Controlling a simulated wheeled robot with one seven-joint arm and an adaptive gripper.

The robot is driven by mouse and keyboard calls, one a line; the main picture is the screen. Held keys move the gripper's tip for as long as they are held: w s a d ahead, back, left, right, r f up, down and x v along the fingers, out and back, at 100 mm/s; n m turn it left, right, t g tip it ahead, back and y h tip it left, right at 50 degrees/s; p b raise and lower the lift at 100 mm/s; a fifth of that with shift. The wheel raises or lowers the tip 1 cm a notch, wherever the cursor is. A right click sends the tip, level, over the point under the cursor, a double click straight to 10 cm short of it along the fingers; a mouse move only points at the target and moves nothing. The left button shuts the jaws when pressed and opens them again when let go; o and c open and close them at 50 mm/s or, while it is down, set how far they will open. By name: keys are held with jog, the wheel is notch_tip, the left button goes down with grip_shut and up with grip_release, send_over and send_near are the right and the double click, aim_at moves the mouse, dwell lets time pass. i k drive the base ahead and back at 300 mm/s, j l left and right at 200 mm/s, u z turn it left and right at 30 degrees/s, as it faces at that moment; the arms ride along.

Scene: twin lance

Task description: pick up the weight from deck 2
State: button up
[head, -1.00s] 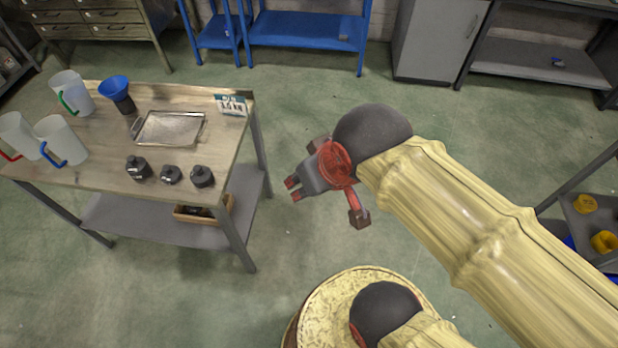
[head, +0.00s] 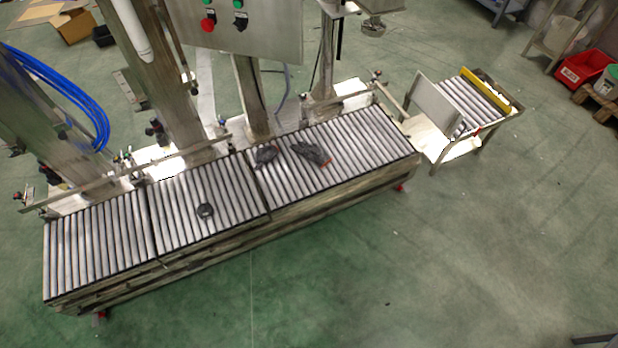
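No weight that I can make out shows in the head view now. A roller conveyor (head: 110,236) with several sections runs across the middle. A small dark ring-shaped object (head: 205,210) lies on its middle section; I cannot tell exactly what it is. I see no label marking deck 2. My gripper and arm are out of view.
Dark gloves (head: 312,153) lie on the conveyor's right section. Steel columns and a control panel (head: 240,30) stand behind it. A small roller cart (head: 455,130) stands at right, with a red bin (head: 583,68) beyond. The green floor in front is clear.

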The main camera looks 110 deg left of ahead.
aim_at(205, 211)
jog(key=u, duration=4.55)
jog(key=i+j+z, duration=0.15)
jog(key=i+z, duration=0.15)
jog(key=i+j+z, duration=0.3)
jog(key=i, duration=0.15)
jog(key=l, duration=0.1)
